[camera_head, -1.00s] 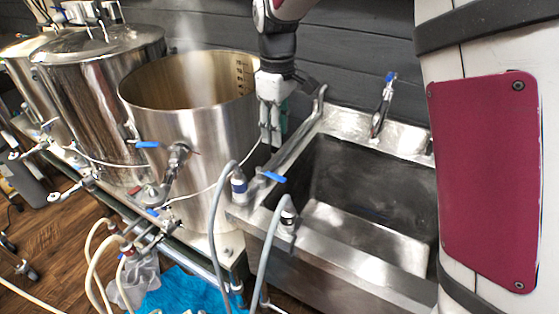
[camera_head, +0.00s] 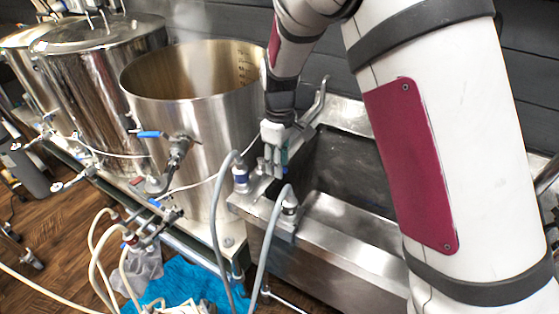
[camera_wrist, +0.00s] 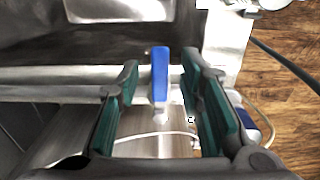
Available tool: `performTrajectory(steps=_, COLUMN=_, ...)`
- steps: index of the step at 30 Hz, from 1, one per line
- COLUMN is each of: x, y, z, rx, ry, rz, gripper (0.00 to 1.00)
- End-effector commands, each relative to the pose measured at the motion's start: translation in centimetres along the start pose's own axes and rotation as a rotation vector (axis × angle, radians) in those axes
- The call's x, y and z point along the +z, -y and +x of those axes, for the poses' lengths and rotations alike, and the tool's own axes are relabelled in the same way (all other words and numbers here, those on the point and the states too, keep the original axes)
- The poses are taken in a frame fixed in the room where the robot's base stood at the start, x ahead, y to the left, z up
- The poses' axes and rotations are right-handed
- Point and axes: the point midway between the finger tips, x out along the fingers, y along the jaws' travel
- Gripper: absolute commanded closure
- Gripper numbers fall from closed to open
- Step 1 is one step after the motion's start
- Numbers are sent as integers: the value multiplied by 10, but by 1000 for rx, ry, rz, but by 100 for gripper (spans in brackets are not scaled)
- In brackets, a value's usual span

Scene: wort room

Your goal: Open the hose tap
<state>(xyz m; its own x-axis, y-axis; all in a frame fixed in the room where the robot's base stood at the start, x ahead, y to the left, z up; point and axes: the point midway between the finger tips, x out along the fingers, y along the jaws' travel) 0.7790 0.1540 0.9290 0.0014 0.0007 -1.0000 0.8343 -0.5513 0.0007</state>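The hose tap has a blue lever handle (camera_wrist: 160,74), seen in the wrist view between my two fingers with a gap on both sides. The wrist view also shows a pale metal stem (camera_wrist: 160,115) below the lever. My gripper (camera_wrist: 162,66) is open, with teal pads on its fingers, and touches neither side of the lever. In the head view my gripper (camera_head: 273,168) is low over the left rim of the sink, near the grey hose fittings, and it hides the lever there.
The steel sink (camera_head: 335,232) lies right of my gripper. A large open steel pot (camera_head: 195,125) stands close on the left, with its own blue-handled valve (camera_head: 150,134). Grey hoses (camera_head: 262,250) rise in front. A blue cloth (camera_head: 195,283) lies on the floor.

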Motion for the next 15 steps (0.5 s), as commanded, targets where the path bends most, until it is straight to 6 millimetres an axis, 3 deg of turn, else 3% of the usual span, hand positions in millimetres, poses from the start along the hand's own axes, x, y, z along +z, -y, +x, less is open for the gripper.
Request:
performTrajectory(steps=5, x=0, y=0, z=0, rx=0, ry=0, rz=0, gripper=68)
performTrajectory(steps=9, x=0, y=0, z=0, rx=0, ry=0, rz=0, gripper=100)
performTrajectory(steps=15, x=0, y=0, z=0, rx=-1, ry=0, rz=0, gripper=100)
